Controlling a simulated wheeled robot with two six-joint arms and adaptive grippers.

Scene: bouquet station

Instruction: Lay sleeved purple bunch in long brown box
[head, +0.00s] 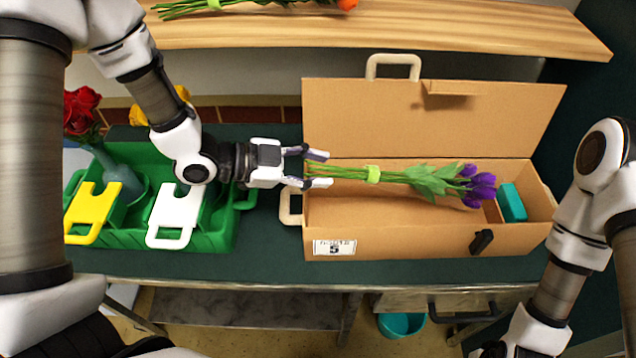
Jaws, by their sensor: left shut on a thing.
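The purple bunch (478,186) lies level over the open long brown box (400,241), its blooms to the right and green stems to the left. A light green band (373,174) wraps the stems; I make out no other sleeve. My left gripper (318,169) is shut on the stem end, at the box's left end. I cannot tell whether the bunch touches the box floor. The box lid stands open at the back. My right arm is at the right, and its gripper is out of view.
A teal block (511,202) sits in the box's right end. A green crate (215,239) at the left holds a vase with a red rose (82,108) and has yellow and white tags. A wooden shelf (400,30) runs behind the box.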

